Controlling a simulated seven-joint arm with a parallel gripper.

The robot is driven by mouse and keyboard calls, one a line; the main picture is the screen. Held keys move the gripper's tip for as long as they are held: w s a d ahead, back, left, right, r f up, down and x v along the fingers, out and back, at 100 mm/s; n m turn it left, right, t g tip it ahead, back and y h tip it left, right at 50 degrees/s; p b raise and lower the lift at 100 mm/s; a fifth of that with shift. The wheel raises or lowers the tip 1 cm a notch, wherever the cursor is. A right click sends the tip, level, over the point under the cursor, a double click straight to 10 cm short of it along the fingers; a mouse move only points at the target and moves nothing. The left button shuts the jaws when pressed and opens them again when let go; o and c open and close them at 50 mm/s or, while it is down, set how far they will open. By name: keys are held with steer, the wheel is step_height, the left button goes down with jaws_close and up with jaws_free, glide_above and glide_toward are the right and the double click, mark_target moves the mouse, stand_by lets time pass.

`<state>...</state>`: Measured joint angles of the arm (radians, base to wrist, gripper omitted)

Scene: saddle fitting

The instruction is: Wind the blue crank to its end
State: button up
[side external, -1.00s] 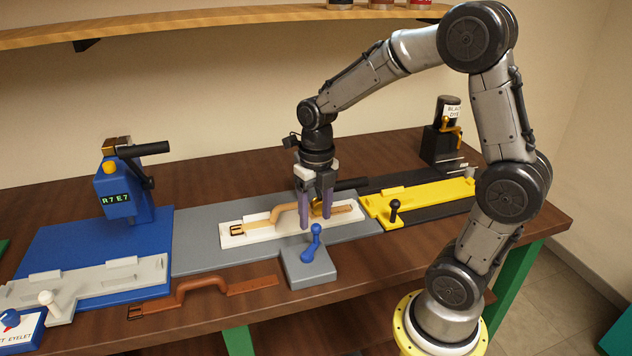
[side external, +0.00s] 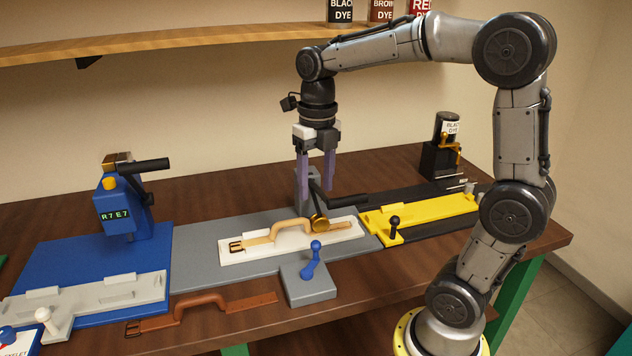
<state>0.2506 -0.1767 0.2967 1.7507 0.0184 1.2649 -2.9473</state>
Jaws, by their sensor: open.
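The blue crank (side external: 311,262) stands upright on a grey block (side external: 308,286) at the front edge of the grey station plate (side external: 205,251). Behind it, a tan strap with a raised handle loop (side external: 292,229) lies on a white plate (side external: 240,258). A brass wheel (side external: 320,223) on a dark arm sits over the strap's right part. My gripper (side external: 317,190) is open and empty, fingers pointing down, above and behind the strap and apart from the crank. What is between the fingers and the grey post behind is partly hidden.
A blue press (side external: 122,204) stands at the left with a light grey fixture (side external: 85,290) before it. A brown strap (side external: 205,310) lies at the table's front.

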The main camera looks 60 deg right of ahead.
mark_target(315, 241)
step_height(315, 241, down, 14)
steer(key=n, duration=3.5)
steer(key=shift+a+n, duration=0.1)
steer(key=shift+n, duration=0.3)
